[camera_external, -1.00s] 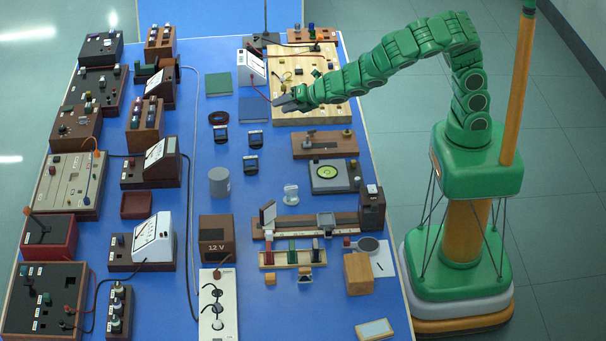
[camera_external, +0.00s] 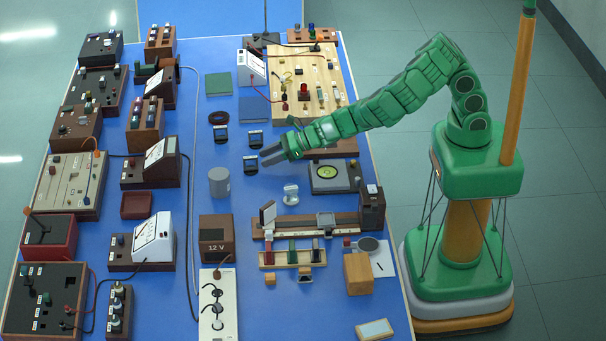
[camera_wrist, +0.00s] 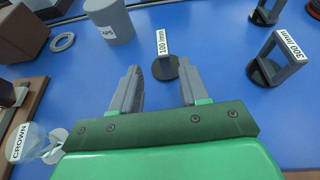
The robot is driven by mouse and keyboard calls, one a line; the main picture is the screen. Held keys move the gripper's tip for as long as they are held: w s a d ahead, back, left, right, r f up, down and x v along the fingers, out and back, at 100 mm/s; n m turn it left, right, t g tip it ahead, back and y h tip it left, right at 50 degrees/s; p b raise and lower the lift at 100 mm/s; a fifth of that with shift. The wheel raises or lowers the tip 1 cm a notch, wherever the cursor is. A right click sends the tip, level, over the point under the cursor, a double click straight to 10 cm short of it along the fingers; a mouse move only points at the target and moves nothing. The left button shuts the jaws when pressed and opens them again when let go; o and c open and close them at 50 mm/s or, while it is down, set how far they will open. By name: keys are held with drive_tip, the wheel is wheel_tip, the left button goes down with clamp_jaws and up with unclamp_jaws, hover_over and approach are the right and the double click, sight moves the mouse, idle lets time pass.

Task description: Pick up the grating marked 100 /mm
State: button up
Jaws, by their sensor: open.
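The grating marked 100 /mm (camera_wrist: 166,66) stands upright on a dark round base in the wrist view, with a white label on top. It lies just ahead of my gripper (camera_wrist: 157,75), in line with the gap between the fingers. The fingers are open with nothing between them. In the external view the same grating (camera_external: 250,165) stands on the blue bench, left of the tips of my gripper (camera_external: 265,158). A grating marked 300 /mm (camera_wrist: 277,62) stands to its right in the wrist view and behind it in the external view (camera_external: 256,140).
A third similar holder (camera_wrist: 266,12) stands farther off at upper right. A grey cylinder (camera_wrist: 108,20) is at upper left, and a clear piece labelled CROWN (camera_wrist: 30,142) is at lower left. Blue bench surface (camera_wrist: 215,65) is clear between the two gratings.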

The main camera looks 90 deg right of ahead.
sight(248, 170)
drive_tip(key=shift+d+x, duration=0.15)
drive_tip(key=shift+x, duration=1.75)
drive_tip(key=shift+d+x, duration=0.15)
drive_tip(key=shift+x, duration=1.7)
clamp_jaws()
